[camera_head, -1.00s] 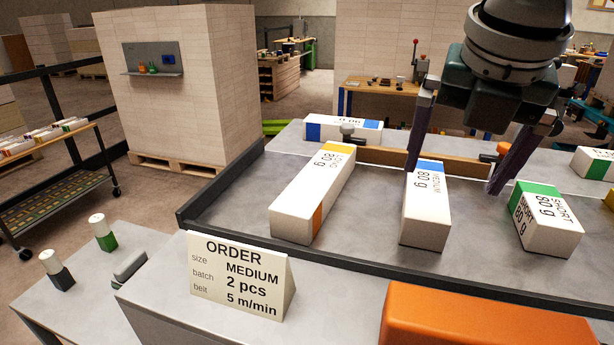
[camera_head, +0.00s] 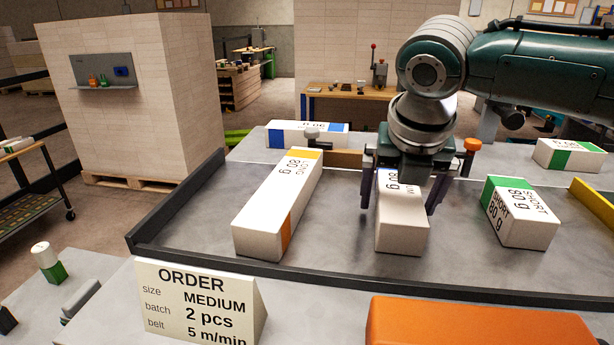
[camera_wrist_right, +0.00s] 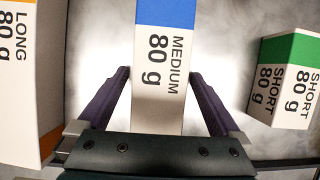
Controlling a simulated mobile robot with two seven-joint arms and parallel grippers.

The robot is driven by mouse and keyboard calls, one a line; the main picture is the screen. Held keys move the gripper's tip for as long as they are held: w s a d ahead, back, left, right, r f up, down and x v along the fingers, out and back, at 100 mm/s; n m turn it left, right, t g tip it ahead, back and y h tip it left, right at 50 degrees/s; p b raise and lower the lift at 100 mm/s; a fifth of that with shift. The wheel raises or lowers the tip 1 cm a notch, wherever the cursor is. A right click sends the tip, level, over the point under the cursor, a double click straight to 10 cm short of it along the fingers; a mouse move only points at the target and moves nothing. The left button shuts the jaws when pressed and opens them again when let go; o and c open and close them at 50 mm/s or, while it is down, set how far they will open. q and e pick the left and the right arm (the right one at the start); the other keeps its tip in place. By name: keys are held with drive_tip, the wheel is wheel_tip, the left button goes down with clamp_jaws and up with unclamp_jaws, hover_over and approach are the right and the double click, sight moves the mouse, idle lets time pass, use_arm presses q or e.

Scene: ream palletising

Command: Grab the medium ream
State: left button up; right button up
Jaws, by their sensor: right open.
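The medium ream (camera_head: 402,232) is a white block with a blue band and the label MEDIUM 80 g, lying on the grey belt table. My right gripper (camera_head: 402,203) is over its far part, with one finger on each side of it. In the right wrist view the ream (camera_wrist_right: 163,60) lies between the two open dark fingers of the gripper (camera_wrist_right: 160,100), with a gap on both sides. The gripper's body hides part of the ream's top in the head view. My left gripper is not in view.
The long ream (camera_head: 275,210) with yellow and orange bands lies to the left. A short green-banded ream (camera_head: 522,217) lies to the right. A brown bar (camera_head: 346,158) stands behind. The order sign (camera_head: 200,305) and an orange block (camera_head: 470,325) are in front.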

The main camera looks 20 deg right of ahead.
drive_tip(key=shift+c, duration=0.4)
clamp_jaws()
idle(0.4)
